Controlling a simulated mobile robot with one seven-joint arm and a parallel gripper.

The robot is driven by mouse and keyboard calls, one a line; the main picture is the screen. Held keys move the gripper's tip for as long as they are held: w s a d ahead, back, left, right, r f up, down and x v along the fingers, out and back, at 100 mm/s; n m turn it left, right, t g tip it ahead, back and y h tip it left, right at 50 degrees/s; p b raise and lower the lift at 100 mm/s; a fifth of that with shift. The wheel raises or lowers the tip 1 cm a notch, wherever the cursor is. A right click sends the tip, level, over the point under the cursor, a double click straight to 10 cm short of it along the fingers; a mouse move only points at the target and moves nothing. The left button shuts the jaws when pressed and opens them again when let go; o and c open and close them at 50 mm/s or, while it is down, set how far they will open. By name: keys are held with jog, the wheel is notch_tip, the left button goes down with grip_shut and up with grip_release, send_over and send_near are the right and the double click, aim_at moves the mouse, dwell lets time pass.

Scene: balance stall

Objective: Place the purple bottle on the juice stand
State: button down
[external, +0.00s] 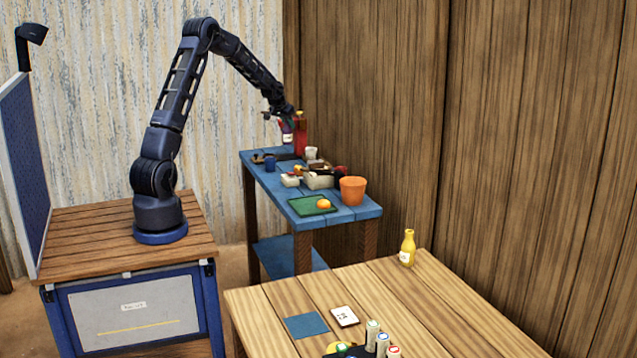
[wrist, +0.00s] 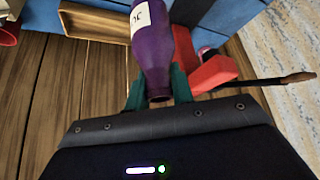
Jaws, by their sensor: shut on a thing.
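The purple bottle (wrist: 156,52) has a white label and is held by its neck between the two teal fingers of my gripper (wrist: 158,90). In the external view the bottle (external: 287,129) hangs roughly upright below my gripper (external: 284,114), over the far end of the blue table (external: 345,216). I cannot tell whether its base touches anything. A red bottle (external: 300,137) stands close on its right. I cannot tell which thing is the juice stand.
The wooden table (external: 400,300) in front has a yellow bottle (external: 407,248), a blue square (external: 306,326) and a card (external: 344,316).

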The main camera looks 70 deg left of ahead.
aim_at(284, 136)
notch_tip(284, 136, down, 11)
dwell(0.6)
jog(key=c, duration=1.2)
grip_release()
jog(key=shift+f, duration=0.15)
jog(key=v, duration=1.1)
jog(key=shift+s+r, duration=0.1)
jog(key=shift+r, duration=0.25)
jog(key=shift+s+d+r, duration=0.1)
jog(key=shift+d+r, duration=0.05)
jog(key=shift+r, duration=0.05)
jog(key=shift+d+r, duration=0.1)
